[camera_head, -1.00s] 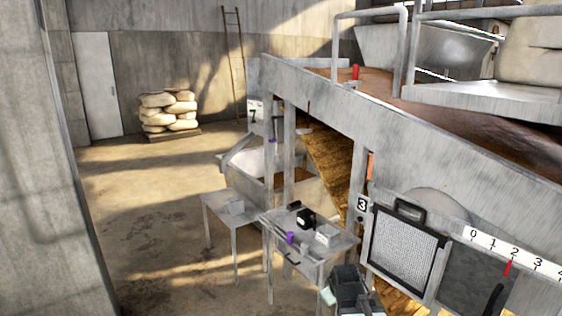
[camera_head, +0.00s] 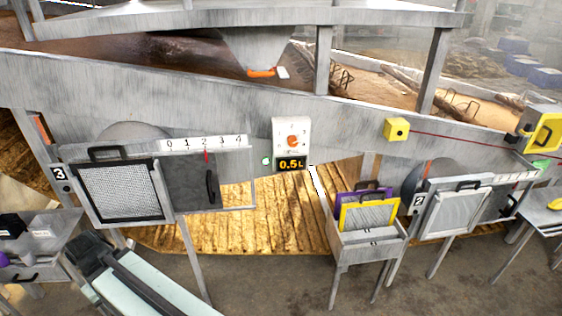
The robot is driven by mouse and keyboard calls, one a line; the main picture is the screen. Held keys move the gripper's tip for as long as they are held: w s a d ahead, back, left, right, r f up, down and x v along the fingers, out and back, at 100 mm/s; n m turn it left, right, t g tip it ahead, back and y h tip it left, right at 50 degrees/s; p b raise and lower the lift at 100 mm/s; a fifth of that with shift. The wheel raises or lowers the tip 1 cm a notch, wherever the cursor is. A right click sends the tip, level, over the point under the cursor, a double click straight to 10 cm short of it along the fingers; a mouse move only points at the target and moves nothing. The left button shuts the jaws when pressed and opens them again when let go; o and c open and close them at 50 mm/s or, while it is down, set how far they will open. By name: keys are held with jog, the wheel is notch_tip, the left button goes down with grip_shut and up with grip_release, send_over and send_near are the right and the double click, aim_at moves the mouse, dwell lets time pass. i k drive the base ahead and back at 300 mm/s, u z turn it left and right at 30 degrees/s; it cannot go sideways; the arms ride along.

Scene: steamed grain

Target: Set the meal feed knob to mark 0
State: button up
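A white dial plate (camera_head: 291,131) with an orange knob (camera_head: 292,141) is fixed to the grey sloping beam, near the middle of the head view. Small marks ring the knob, but their numbers are too small to read, so I cannot tell which mark it points at. A display reading 0.5L (camera_head: 291,164) sits just below the knob. Part of my arm, black and pale teal, shows at the lower left, well below and left of the dial. My gripper's fingers are not in view.
A sliding grey panel with a black handle (camera_head: 211,187) hangs under a 0-to-4 scale (camera_head: 204,143), its red pointer near 2. A mesh screen (camera_head: 120,192) is beside it. A rack (camera_head: 364,245) holds purple and yellow frames. A yellow box (camera_head: 396,130) is right of the dial.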

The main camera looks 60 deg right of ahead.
aim_at(293, 142)
jog(key=z, duration=1.3)
jog(key=k, duration=0.55)
jog(key=u, duration=0.75)
